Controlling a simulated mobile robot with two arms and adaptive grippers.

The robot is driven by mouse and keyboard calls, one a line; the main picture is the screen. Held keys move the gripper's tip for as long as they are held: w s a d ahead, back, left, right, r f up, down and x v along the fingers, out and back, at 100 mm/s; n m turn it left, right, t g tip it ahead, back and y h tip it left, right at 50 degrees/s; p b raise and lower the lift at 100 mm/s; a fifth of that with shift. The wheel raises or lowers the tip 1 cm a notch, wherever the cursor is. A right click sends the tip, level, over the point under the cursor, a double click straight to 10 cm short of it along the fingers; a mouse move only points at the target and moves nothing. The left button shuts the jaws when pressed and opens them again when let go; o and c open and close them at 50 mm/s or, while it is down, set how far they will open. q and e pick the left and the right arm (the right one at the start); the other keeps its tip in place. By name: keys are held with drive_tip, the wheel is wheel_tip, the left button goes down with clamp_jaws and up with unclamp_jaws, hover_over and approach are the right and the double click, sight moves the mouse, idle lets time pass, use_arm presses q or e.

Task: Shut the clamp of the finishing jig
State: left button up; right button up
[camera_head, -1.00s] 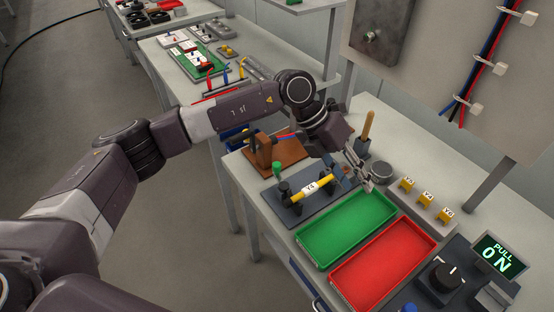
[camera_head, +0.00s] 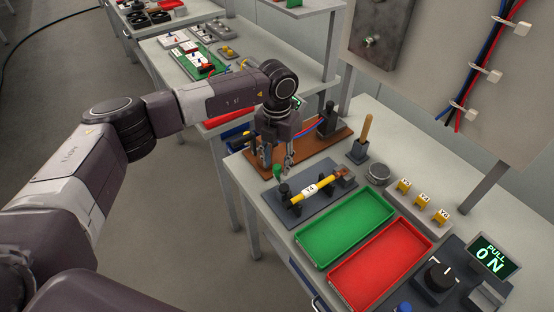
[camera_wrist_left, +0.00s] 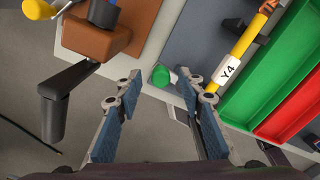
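The finishing jig is a dark grey plate (camera_head: 318,208) on the bench, with black supports holding a yellow cable (camera_head: 298,198) labelled Y4. The green knob of its clamp (camera_head: 277,170) stands at the jig's left end. In the left wrist view the green knob (camera_wrist_left: 160,76) lies just ahead of the gap between my fingers, and the yellow cable (camera_wrist_left: 246,42) shows to the right. My left gripper (camera_head: 279,167) points down over the knob with its fingers spread and empty; it also shows in the left wrist view (camera_wrist_left: 161,86). I cannot tell whether a finger touches the knob. My right gripper is out of view.
A brown board (camera_head: 325,143) with a black post stands behind the jig; its brown block with a dark lever (camera_wrist_left: 68,85) is close to my left gripper. A green tray (camera_head: 346,228) and a red tray (camera_head: 380,264) lie in front. A wooden-handled tool (camera_head: 366,128) stands upright behind.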

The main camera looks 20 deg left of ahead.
use_arm(q)
drive_tip(key=shift+f, duration=0.2)
clamp_jaws()
idle(0.3)
drive_tip(key=shift+s+a+n+b, duration=0.2)
drive_tip(key=shift+s+n+b, duration=0.6)
drive_tip(key=shift+n, duration=1.5)
drive_tip(key=shift+s+a+n+b, duration=0.2)
drive_tip(key=shift+s+n+b, duration=0.5)
drive_tip(key=shift+n, duration=1.6)
drive_tip(key=shift+s+a+n+b, duration=0.3)
drive_tip(key=shift+s+n, duration=0.85)
drive_tip(key=shift+n, duration=1.15)
drive_tip(key=shift+d, duration=0.1)
